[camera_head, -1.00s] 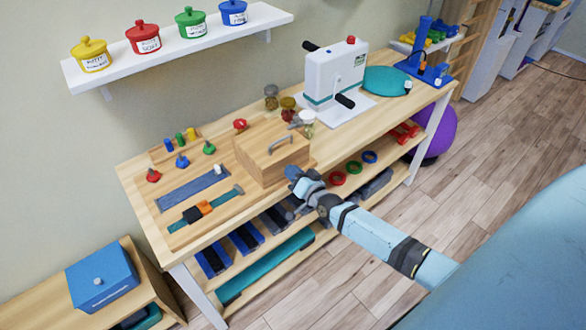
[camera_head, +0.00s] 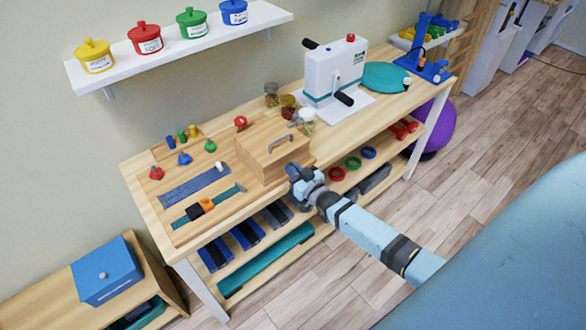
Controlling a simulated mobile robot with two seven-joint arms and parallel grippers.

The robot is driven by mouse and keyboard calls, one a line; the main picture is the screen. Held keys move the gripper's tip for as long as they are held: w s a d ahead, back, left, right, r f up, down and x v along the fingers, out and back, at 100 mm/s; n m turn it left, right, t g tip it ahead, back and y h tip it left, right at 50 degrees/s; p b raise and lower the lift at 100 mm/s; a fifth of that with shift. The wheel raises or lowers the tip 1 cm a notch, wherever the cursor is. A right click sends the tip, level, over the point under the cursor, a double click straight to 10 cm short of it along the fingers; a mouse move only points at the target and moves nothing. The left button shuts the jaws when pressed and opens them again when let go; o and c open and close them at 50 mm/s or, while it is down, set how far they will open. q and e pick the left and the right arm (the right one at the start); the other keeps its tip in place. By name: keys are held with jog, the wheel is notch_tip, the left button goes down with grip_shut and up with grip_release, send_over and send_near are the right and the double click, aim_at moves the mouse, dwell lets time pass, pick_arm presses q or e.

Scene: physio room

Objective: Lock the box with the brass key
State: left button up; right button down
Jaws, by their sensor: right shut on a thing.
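A wooden box (camera_head: 262,157) with a grey handle on its closed lid stands on the wooden table, near the middle of its front edge. My right gripper (camera_head: 292,174) is at the box's front right side, close to its front face. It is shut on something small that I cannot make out. The brass key does not show and the lock is hidden, both probably behind the gripper. I cannot tell whether the gripper or what it holds touches the box. My left gripper is not in view.
Left of the box lies a board (camera_head: 196,192) with pegs, knobs and straps. Small jars (camera_head: 288,107) and a white machine (camera_head: 334,78) stand behind and right of it. A shelf below holds coloured rings (camera_head: 353,163). A blue box (camera_head: 106,270) sits on a low cabinet.

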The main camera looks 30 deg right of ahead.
dwell(0.4)
jog(key=c, duration=1.3)
grip_release()
jog(key=shift+s, duration=0.1)
jog(key=s+d+b, duration=0.1)
jog(key=s, duration=1.2)
jog(key=shift+s, duration=0.3)
jog(key=s+a+r+n+g+y+p, duration=0.1)
jog(key=s+a+g+p, duration=0.3)
jog(key=s+a, duration=1)
jog(key=a+n+g+y, duration=0.1)
jog(key=a+g, duration=0.2)
jog(key=shift+a+r+p, duration=0.2)
jog(key=shift+a+p, duration=0.15)
jog(key=shift+a, duration=0.05)
